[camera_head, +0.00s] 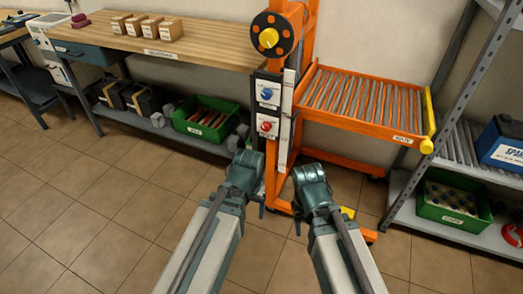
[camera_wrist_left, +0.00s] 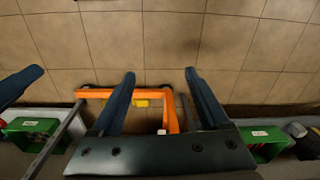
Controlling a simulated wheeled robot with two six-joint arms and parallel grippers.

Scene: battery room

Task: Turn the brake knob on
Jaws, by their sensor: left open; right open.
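Two knobs sit on the panel of the orange lift (camera_head: 300,130): a blue knob (camera_head: 267,93) above and a red knob (camera_head: 266,126) below. Each has a small label that I cannot read, so I cannot tell which is the brake knob. My left gripper (camera_head: 250,180) is below the knobs and apart from them. In the left wrist view my left gripper (camera_wrist_left: 160,74) is open and empty, its fingers over the floor and orange lift base. My right gripper (camera_head: 312,190) is open and empty to the right of the lift's post.
The lift carries an orange roller tray (camera_head: 366,130) at right and a black hand wheel (camera_head: 272,36) on top. A wooden workbench (camera_head: 215,55) with a green bin (camera_head: 205,137) below stands left. A metal rack (camera_head: 462,92) stands right. The tiled floor is clear at lower left.

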